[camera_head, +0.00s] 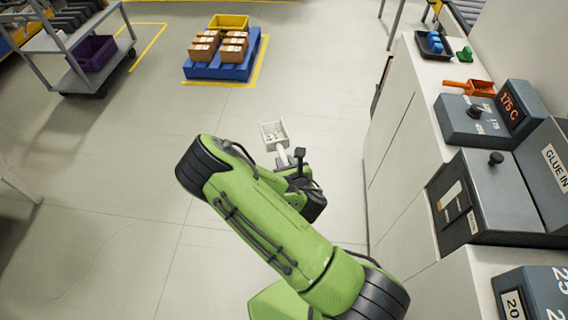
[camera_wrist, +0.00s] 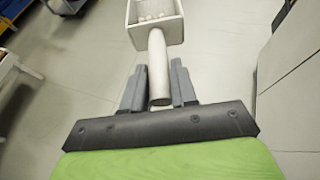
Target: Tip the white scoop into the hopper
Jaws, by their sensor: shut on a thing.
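My gripper (camera_wrist: 158,90) is shut on the handle of the white scoop (camera_wrist: 157,36). In the head view the scoop (camera_head: 274,133) is held over the open floor, left of the white machine cabinet, with its bowl pointing away from me. Small pale pellets lie in the bowl. My gripper (camera_head: 290,160) is partly hidden behind my green arm in the head view. The hopper is probably the dark grey unit marked "GLUE IN" (camera_head: 553,165) at the right edge; its opening cannot be made out. The scoop is well apart from it.
The white cabinet (camera_head: 400,150) stands on the right. On it are a grey box reading 175 C (camera_head: 490,118), an orange scoop (camera_head: 470,87) and a black tray with blue pieces (camera_head: 434,45). A blue pallet with cartons (camera_head: 222,68) stands far off. The floor between is clear.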

